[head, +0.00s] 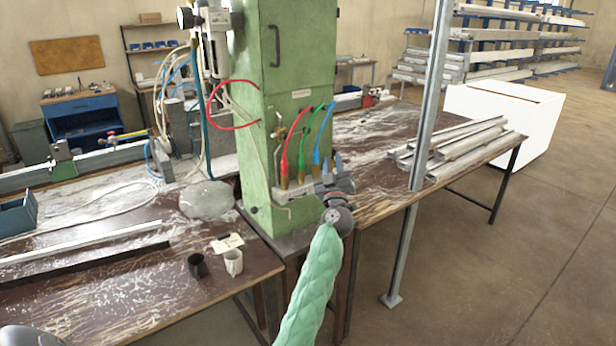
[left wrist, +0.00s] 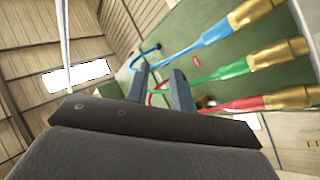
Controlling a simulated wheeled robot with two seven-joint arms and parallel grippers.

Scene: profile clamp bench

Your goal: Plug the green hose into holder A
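The green hose (head: 304,140) hangs in an arc on the front of the green cabinet, between a red hose (head: 291,140) and a blue hose (head: 318,134). Their brass ends are at a grey rail (head: 292,194) low on the cabinet. My left gripper (head: 332,163) is beside the blue hose's end, at the rail's right end. In the left wrist view its two fingers (left wrist: 161,80) are apart, with no hose clearly held between them. The green hose (left wrist: 222,72) and its brass end (left wrist: 280,53) lie right of the fingers. No label marks holder A legibly. My right gripper is not in view.
The green cabinet (head: 300,60) stands between two worn benches. A metal post (head: 430,100) rises right of my left gripper. Metal profiles (head: 460,148) lie on the right bench.

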